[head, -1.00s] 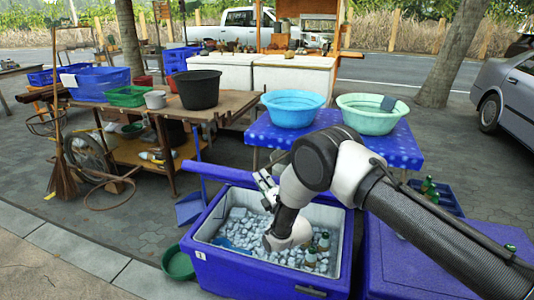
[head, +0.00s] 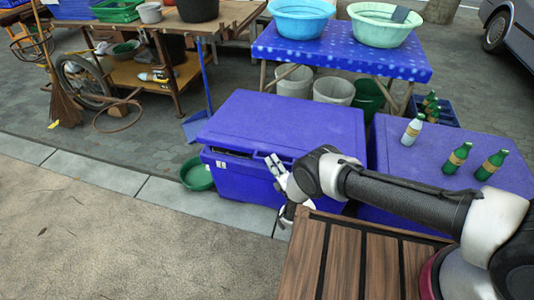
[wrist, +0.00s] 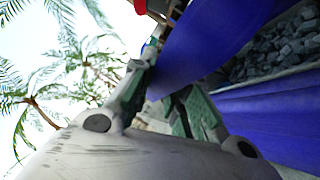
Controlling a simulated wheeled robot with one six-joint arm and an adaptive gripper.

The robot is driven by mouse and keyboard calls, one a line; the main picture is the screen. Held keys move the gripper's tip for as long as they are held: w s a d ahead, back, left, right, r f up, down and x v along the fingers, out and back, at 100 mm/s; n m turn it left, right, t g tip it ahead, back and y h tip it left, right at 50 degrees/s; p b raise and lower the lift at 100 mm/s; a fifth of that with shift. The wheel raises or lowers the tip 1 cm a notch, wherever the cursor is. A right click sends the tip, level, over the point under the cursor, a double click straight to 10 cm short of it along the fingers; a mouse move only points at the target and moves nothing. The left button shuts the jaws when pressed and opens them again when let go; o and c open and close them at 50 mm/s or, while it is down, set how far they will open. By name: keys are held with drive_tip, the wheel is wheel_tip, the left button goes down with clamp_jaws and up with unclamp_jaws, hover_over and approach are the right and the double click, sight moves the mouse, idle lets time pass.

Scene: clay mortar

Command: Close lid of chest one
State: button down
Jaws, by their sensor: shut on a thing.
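The blue chest (head: 240,182) stands in the middle of the head view. Its blue lid (head: 290,125) is lowered almost flat over the box, with a dark narrow gap along the front left edge. My gripper (head: 274,164) is at the lid's front edge, near its middle. In the wrist view the lid (wrist: 205,45) passes between the fingers of my gripper (wrist: 165,95), which are shut on its edge. Grey lumps of ice (wrist: 285,45) show through the gap below the lid. The fingertips are partly hidden by the lid.
A second blue chest (head: 408,178) stands close on the right, shut, with green bottles (head: 457,155) on top. A table with a blue cloth (head: 345,55) stands behind. A green basin (head: 196,175) lies left of the chest. The pavement at front left is clear.

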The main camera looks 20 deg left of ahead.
drive_tip(key=shift+s+a+f, duration=0.15)
drive_tip(key=shift+a+f, duration=0.1)
drive_tip(key=shift+f, duration=0.1)
drive_tip(key=c, duration=1.7)
unclamp_jaws()
drive_tip(key=shift+r, duration=0.1)
drive_tip(key=shift+o, duration=0.2)
drive_tip(key=v, duration=0.7)
drive_tip(key=shift+s+d, duration=0.2)
drive_tip(key=shift+d, duration=0.05)
drive_tip(key=shift+c, duration=0.4)
